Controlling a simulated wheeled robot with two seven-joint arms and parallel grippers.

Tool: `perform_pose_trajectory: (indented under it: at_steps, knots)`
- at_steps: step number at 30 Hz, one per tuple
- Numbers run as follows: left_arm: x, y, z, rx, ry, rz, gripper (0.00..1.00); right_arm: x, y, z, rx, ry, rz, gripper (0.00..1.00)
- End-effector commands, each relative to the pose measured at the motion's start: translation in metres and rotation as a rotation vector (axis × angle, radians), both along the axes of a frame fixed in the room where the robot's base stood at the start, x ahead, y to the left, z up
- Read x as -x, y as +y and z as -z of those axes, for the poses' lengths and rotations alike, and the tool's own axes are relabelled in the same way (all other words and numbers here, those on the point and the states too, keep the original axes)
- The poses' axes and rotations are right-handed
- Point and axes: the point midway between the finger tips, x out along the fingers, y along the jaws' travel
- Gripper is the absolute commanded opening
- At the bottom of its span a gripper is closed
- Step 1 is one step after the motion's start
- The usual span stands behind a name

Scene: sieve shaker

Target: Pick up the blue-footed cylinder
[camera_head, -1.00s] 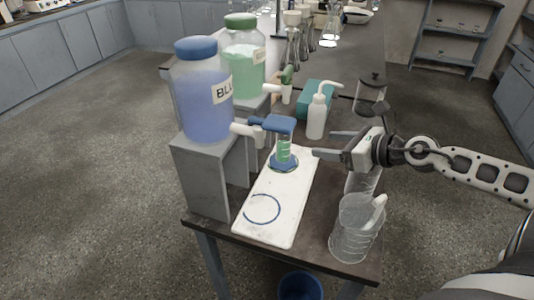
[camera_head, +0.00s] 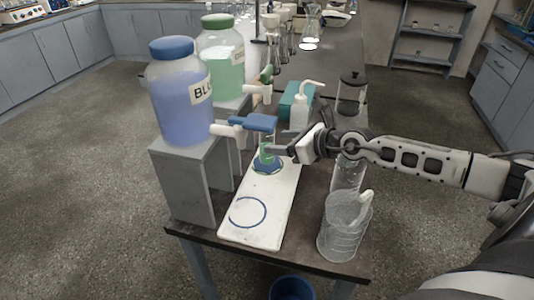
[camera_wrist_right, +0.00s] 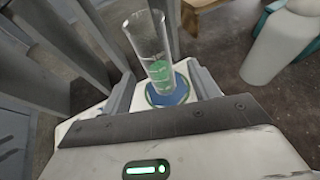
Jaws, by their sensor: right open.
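The blue-footed cylinder (camera_head: 267,148) is clear, with green on its lower part and a blue base. It stands upright at the far end of the white board (camera_head: 238,222); the blue tap handle (camera_head: 255,122) hides its top in the head view. In the right wrist view the cylinder (camera_wrist_right: 152,50) rises between the two fingers, its blue foot (camera_wrist_right: 168,92) low between them. My right gripper (camera_head: 277,150) is open around the cylinder from the right, with a gap at each finger. My left gripper is not in view.
A blue-liquid jug (camera_head: 180,100) and a green-liquid jug (camera_head: 222,62) stand on grey stands at the left. A white wash bottle (camera_head: 299,112) stands behind the gripper. A clear beaker (camera_head: 343,228) stands at the front right. A blue ring (camera_head: 248,212) marks the board's near end.

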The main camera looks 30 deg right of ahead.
Motion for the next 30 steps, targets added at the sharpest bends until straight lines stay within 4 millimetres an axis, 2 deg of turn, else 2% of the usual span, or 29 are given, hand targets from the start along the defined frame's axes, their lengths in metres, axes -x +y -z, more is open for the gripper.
perform_pose_trajectory:
  at_steps: [3, 8, 18, 26, 27, 30]
  knots:
    - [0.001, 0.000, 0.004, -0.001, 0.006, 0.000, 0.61, -0.011, 0.005, 0.005, -0.002, -0.001, -0.001, 0.61]
    - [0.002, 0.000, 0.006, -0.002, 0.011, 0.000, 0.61, -0.018, 0.008, 0.008, 0.000, 0.000, -0.002, 0.61]
    - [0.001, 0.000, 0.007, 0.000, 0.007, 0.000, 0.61, -0.056, 0.024, 0.026, -0.001, -0.001, -0.001, 0.61]
    - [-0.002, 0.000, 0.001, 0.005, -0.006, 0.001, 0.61, -0.058, 0.026, 0.028, 0.003, 0.001, -0.003, 0.61]
    - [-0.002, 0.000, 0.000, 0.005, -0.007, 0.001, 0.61, -0.058, 0.026, 0.028, 0.003, 0.001, -0.003, 0.58]
    - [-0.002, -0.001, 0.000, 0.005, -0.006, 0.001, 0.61, -0.058, 0.026, 0.028, 0.002, 0.001, -0.003, 0.30]
